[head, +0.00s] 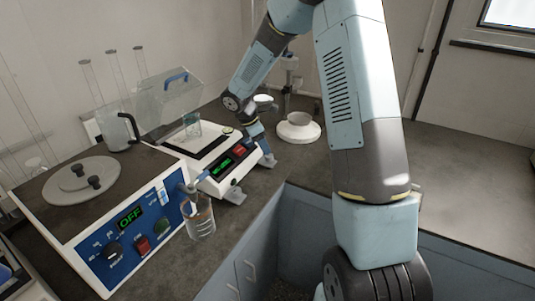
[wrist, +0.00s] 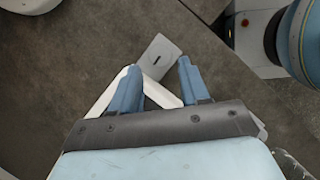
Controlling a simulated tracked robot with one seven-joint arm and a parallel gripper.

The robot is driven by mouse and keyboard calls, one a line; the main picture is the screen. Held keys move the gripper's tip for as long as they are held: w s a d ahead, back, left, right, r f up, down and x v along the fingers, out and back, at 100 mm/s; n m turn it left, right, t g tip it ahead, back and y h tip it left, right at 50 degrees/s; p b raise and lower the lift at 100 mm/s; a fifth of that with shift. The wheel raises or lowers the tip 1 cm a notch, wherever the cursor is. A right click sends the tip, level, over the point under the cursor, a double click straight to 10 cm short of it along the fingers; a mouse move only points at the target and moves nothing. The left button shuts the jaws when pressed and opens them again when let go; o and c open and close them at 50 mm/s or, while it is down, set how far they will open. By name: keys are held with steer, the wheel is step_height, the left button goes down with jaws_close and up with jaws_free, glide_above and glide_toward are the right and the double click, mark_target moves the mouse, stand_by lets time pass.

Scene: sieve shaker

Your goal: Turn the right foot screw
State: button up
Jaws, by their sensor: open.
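The white balance (head: 222,168) with a green display stands on the dark bench. Its right foot (head: 268,160) juts out at the front right corner, and the left foot (head: 236,195) at the front left. My gripper (head: 262,143) is at the right front corner, close above the right foot. In the wrist view my gripper (wrist: 158,66) is open, with its two blue fingers apart. A grey plate with a dark slot, seemingly the right foot (wrist: 163,48), lies between and beyond the fingertips. The white balance corner shows behind the left finger. Contact cannot be told.
A blue-fronted device (head: 130,235) reading OFF stands left of the balance, with a glass vessel (head: 201,222) at its right front. A clear box with a blue handle (head: 170,100) stands behind. A white dish (head: 298,128) stands right of my gripper. The bench right of it is clear.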

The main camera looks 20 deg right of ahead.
mark_target(269, 155)
steer(key=shift+x, duration=2.45)
steer(key=shift+c, duration=0.2)
steer(key=c, duration=0.7)
steer(key=m+g, duration=0.1)
steer(key=m, duration=0.3)
steer(key=shift+w, duration=0.2)
steer(key=shift+w+r+m+g+y, duration=0.1)
steer(key=shift+m+g+y, duration=0.3)
steer(key=shift+m, duration=0.65)
steer(key=shift+m+g+y, duration=0.2)
steer(key=shift+m+g, duration=0.4)
steer(key=shift+m, duration=0.45)
